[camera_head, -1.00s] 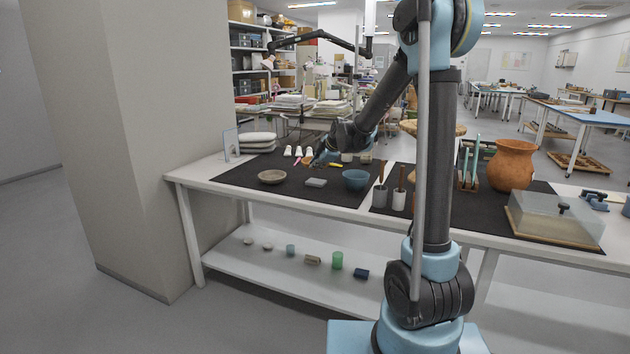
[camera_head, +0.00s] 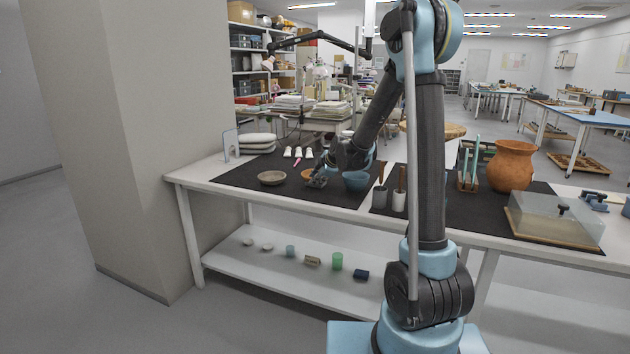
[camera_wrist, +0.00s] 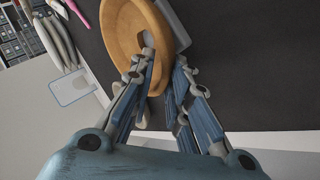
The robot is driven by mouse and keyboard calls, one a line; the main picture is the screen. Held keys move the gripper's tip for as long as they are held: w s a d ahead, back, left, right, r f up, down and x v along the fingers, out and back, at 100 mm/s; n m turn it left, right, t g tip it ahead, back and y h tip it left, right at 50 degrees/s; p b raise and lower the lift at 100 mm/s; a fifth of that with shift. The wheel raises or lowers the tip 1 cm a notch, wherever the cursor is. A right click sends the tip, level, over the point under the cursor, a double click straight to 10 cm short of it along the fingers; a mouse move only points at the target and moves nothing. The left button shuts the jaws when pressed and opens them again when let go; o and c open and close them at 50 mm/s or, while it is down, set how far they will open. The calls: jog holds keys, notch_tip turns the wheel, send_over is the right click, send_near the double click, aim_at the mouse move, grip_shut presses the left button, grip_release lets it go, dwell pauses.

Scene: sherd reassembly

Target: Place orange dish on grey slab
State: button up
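The orange dish (camera_head: 307,173) is at my gripper, just above or at the grey slab (camera_head: 319,184); I cannot tell whether they touch. In the wrist view the orange dish (camera_wrist: 122,30) fills the upper middle. My gripper (camera_wrist: 164,62) has one finger over the inside of the dish and the other outside, with the rim between them. The grey slab (camera_wrist: 178,18) shows partly past the dish's edge, the rest hidden beneath it. In the head view my gripper (camera_head: 319,176) partly covers the dish and slab.
Grey holders (camera_head: 380,196) with upright handles stand further right. The dark mat's front strip is clear.

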jog(key=shift+s+r, duration=0.1)
dwell(0.3)
jog(key=v, duration=1.1)
jog(key=s+d+f+m+g+h, duration=0.1)
jog(key=s+d+f+m, duration=0.1)
jog(key=s+d+m, duration=0.65)
jog(key=s+d+f+m+g+h, duration=0.15)
jog(key=s+d, duration=0.45)
jog(key=s, duration=0.7)
jog(key=s+d+f+m+g+h, duration=0.1)
jog(key=s+d+f+m, duration=0.1)
jog(key=s, duration=0.4)
jog(key=s+d+f+m+g, duration=0.1)
jog(key=s+d+f+m, duration=0.1)
jog(key=s, duration=0.4)
jog(key=s+d+f+m+g+h, duration=0.1)
jog(key=s+d+f+m, duration=0.2)
jog(key=s+m, duration=0.3)
jog(key=shift+s+f+h, duration=0.35)
jog(key=shift+s+f, duration=0.05)
jog(key=shift+f, duration=0.2)
jog(key=shift+o, duration=0.4)
